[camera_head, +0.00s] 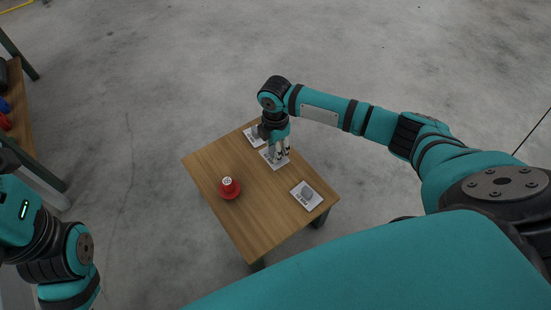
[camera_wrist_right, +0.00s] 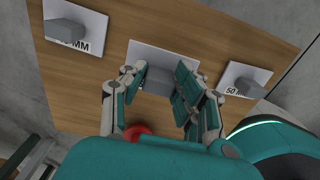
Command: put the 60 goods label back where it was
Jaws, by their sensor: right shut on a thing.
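My right gripper (camera_head: 278,157) points down over the table, at the middle one of three white label cards. In the right wrist view my right gripper (camera_wrist_right: 160,92) has its fingers on both sides of a grey block (camera_wrist_right: 155,80) on the middle label (camera_wrist_right: 165,50), and is shut on it. The gripper hides the lower part of this card, so I cannot read its number. I cannot tell whether the card touches the tabletop. The middle label (camera_head: 269,163) shows partly under the fingers in the head view. My left gripper is out of view.
On the wooden table (camera_head: 245,225) lie a far label (camera_head: 250,140) and a near label (camera_head: 307,195), with grey blocks. The right label in the wrist view (camera_wrist_right: 238,78) starts with "50". A red round object (camera_head: 229,188) stands left of the labels. The near tabletop is clear.

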